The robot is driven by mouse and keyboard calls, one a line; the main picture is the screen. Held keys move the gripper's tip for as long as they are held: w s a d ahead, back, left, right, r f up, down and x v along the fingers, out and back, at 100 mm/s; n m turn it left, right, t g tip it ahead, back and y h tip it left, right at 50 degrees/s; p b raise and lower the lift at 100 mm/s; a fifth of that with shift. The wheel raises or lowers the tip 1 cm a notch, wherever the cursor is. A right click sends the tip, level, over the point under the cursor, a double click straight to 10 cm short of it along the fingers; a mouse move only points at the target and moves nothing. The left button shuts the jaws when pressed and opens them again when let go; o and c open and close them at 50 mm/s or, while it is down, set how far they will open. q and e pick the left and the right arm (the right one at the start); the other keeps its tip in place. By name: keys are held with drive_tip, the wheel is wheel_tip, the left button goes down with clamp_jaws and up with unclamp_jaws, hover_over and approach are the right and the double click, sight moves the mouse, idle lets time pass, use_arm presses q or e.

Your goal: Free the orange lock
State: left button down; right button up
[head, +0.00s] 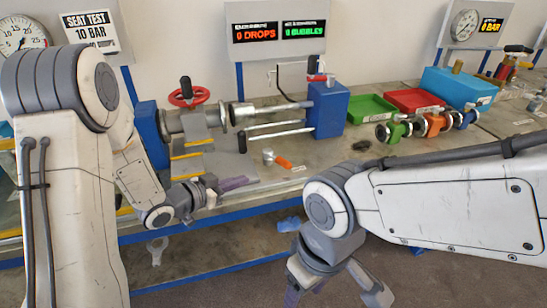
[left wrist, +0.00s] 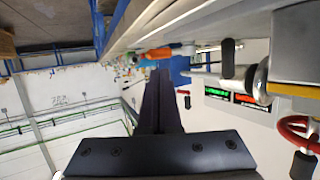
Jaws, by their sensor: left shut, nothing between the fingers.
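An orange clamp-like piece (head: 435,124), the likeliest orange lock, stands between a green one (head: 393,131) and a blue one (head: 466,118) at the bench's right front. I cannot tell how it is fastened. My left gripper (head: 240,183) is shut and empty over the front of the bench, well left of the orange piece; its dark fingers (left wrist: 160,100) lie together in the left wrist view. My right gripper (head: 335,289) hangs low in front of the bench, fingers spread, with no object visible between them.
A blue clamp stand (head: 328,110) and a red handwheel (head: 188,97) stand behind. Green (head: 371,108) and red (head: 413,101) trays and a blue box (head: 459,87) sit to the right.

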use_arm(q)
drive_tip(key=p, duration=0.2)
approach(280, 163)
drive_tip(key=shift+h, duration=0.4)
drive_tip(key=x, duration=0.7)
drive_tip(key=shift+s+f, duration=0.1)
drive_tip(key=shift+f, duration=0.15)
drive_tip(key=shift+a, duration=0.15)
